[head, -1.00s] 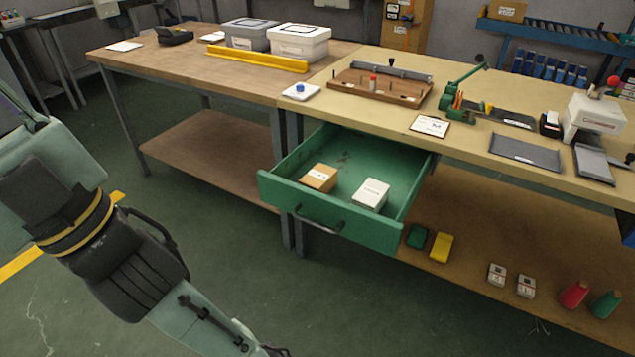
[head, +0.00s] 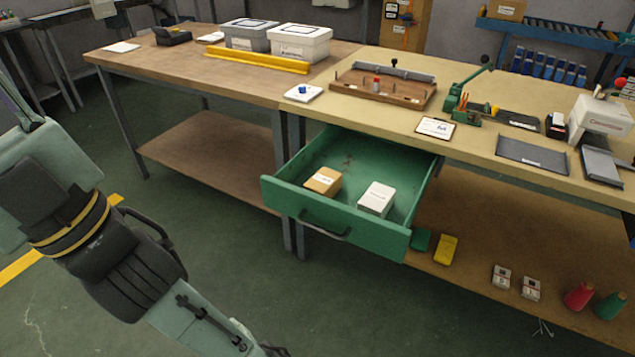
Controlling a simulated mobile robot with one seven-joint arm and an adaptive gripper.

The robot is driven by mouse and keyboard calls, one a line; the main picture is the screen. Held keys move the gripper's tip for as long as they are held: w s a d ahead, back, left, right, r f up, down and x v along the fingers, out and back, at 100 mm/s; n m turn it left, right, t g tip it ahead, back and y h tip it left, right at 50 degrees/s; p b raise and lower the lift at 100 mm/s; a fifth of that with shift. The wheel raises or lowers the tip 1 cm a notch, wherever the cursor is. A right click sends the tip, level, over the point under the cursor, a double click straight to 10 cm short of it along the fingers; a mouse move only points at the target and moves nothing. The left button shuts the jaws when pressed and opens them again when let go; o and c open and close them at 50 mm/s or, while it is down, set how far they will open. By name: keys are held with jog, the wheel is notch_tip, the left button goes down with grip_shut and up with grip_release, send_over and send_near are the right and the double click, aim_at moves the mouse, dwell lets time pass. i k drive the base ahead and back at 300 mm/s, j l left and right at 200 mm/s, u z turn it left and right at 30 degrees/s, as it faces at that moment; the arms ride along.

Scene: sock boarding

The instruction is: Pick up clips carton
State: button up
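The green drawer (head: 336,226) is pulled open under the bench. Inside it lie a brown carton (head: 323,181) with a white label and a white carton (head: 376,199) to its right. They lie apart. The print on both is too small to read, so I cannot tell which one is the clips carton. My arm comes in at the lower left, well away from the drawer. My gripper is out of view, below the picture's bottom edge.
The drawer juts out below the bench top (head: 470,139). Its handle (head: 325,231) faces the open floor. Green and yellow blocks (head: 446,249), small boxes (head: 501,277) and red and green cones (head: 579,296) stand on the lower shelf at right.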

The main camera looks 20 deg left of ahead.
aim_at(327, 183)
jog(key=i+j, duration=0.2)
jog(key=j, duration=0.25)
jog(key=i+j, duration=0.15)
jog(key=j, duration=0.25)
jog(key=i+j, duration=0.2)
jog(key=j, duration=0.25)
jog(key=i+j, duration=0.2)
jog(key=j, duration=0.25)
jog(key=i+j, duration=0.15)
jog(key=j, duration=0.25)
jog(key=i+j, duration=0.2)
jog(key=j, duration=0.25)
jog(key=i+j, duration=0.2)
jog(key=j, duration=0.2)
jog(key=i+j, duration=0.15)
jog(key=j, duration=0.3)
jog(key=i+j+z, duration=0.15)
jog(key=j+z, duration=0.15)
jog(key=j, duration=0.15)
jog(key=i+j+z, duration=0.1)
jog(key=j+z, duration=0.2)
jog(key=j, duration=0.15)
jog(key=z, duration=1.15)
